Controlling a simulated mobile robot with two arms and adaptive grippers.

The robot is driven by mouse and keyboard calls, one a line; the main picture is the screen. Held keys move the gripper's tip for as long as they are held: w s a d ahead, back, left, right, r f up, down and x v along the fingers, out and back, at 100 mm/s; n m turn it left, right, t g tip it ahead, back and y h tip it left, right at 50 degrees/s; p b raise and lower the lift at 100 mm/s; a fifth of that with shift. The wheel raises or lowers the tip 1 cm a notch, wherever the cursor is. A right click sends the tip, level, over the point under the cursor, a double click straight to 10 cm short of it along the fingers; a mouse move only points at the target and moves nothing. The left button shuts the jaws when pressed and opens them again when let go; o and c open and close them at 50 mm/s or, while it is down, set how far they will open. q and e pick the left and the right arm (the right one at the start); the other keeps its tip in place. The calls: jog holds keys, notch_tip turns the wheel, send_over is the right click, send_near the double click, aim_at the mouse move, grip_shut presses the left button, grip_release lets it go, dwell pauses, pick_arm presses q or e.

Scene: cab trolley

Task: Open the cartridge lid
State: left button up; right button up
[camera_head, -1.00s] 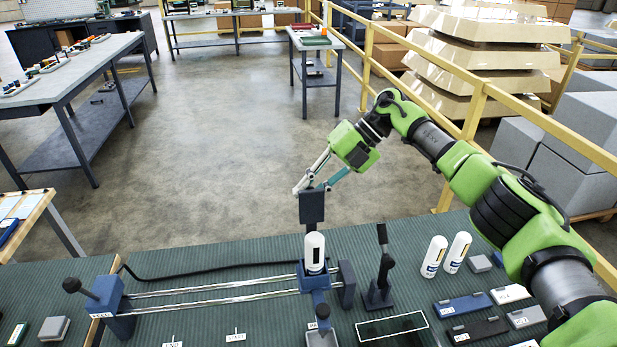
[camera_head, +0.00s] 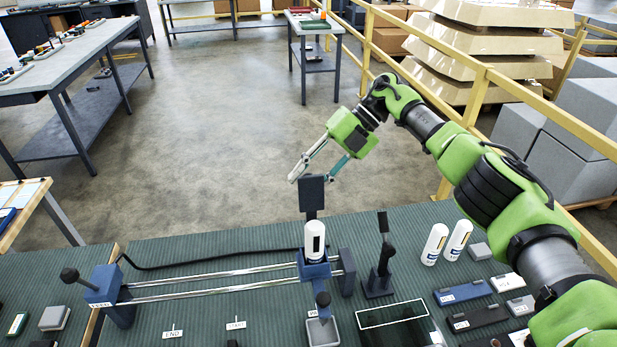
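A dark square lid plate (camera_head: 311,196) stands upright at the back of the blue carriage (camera_head: 315,272) on the twin-rail slide. A white cartridge (camera_head: 315,238) with a dark stripe stands upright in the carriage, in front of the plate. My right gripper (camera_head: 311,178) reaches in from behind, its two fingers spread at the plate's upper edge. Nothing shows held between them. I cannot tell whether a fingertip touches the plate. My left gripper is out of view.
A black lever stand (camera_head: 380,272) is right of the carriage, with two white cartridges (camera_head: 434,243) further right. A blue end block with a knob (camera_head: 103,290) is at the left. A grey tray (camera_head: 322,332) lies in front. Yellow railing (camera_head: 530,100) runs behind my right arm.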

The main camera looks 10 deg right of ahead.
notch_tip(320, 180, up, 10)
jog(key=shift+f, duration=0.2)
jog(key=shift+a+r, duration=0.15)
jog(key=shift+r, duration=0.2)
